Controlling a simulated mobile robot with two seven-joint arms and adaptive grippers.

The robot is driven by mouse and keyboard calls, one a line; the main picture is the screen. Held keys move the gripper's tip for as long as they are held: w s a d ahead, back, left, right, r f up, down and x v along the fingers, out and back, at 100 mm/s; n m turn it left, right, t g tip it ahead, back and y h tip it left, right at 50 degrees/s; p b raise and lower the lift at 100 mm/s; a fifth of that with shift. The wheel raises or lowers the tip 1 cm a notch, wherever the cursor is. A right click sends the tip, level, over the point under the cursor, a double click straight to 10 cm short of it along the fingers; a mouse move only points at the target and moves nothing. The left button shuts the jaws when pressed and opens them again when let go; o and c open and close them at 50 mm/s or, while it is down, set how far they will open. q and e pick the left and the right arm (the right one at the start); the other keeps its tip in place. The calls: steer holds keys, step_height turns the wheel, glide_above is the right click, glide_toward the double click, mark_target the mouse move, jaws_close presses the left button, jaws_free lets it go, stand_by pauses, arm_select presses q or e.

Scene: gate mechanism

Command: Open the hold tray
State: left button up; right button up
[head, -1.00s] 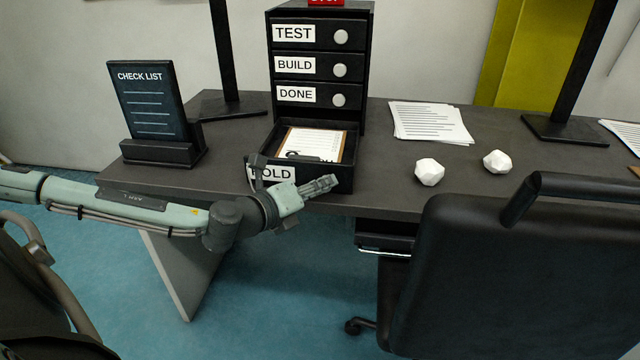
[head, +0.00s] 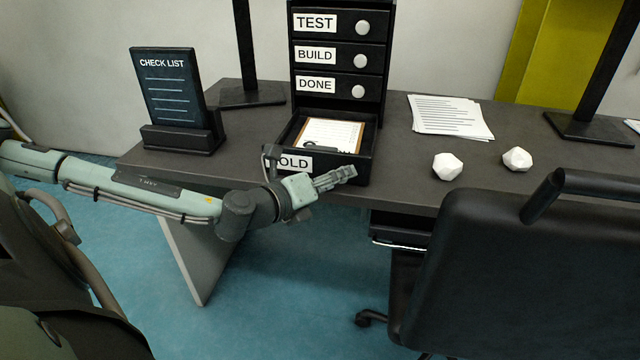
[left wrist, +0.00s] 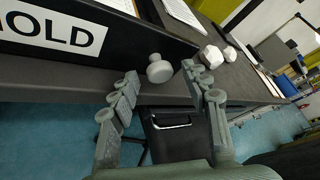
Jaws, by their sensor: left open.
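The hold tray (head: 366,167) is the lowest black drawer of the cabinet on the desk. It is pulled out, and a clipboard with paper (head: 332,133) and a dark object lie in it. Its label shows as "OLD" in the head view, partly covered by my left arm. My left gripper (head: 350,172) is in front of the tray. In the left wrist view its two fingers (left wrist: 160,90) are apart, with the knob beyond and between their tips, not gripped. My right gripper is not in view.
Closed drawers labelled TEST, BUILD and DONE (head: 316,84) stand above the tray. A check list stand (head: 172,90) is to the left. Papers (head: 449,116) and two white faceted objects (head: 447,166) lie right. A black chair (head: 510,265) blocks the front right.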

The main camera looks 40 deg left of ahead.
arm_select(q)
steer(key=v, duration=1.1)
steer(key=shift+s, duration=0.2)
steer(key=w+f+n+g+y, duration=0.3)
steer(key=f+n+g+y, duration=0.2)
steer(key=f+n, duration=1.35)
steer(key=s+d+f+n+g+h, duration=0.1)
steer(key=s+d+f+n+g, duration=0.2)
steer(key=s+f, duration=0.4)
steer(key=s+d+f+n+g+h, duration=0.2)
steer(key=s+f, duration=0.4)
steer(key=f, duration=0.8)
steer(key=shift+s+d+n+g, duration=0.35)
steer(key=shift+d+n+g, duration=0.55)
steer(key=shift+d+n, duration=0.3)
steer(key=shift+r, duration=0.1)
